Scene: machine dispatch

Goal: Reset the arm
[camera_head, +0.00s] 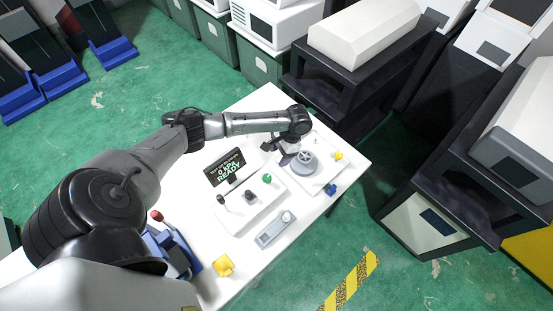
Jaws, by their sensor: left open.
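My left arm (150,160) comes in from the left and reaches across the white table (207,210). Its gripper (283,158) is at the far part of the table, just left of a grey round part (304,163) on a white plate (318,178). The gripper is small and dark here; it looks open, and I cannot tell whether it touches the grey part. My right gripper is not in view.
A black display (224,168) reading "READY" stands on a panel with knobs (250,196). A grey device (276,229), a yellow piece (223,265) and a blue fixture (172,250) are on the table. Dark machines (350,75) stand close behind and right.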

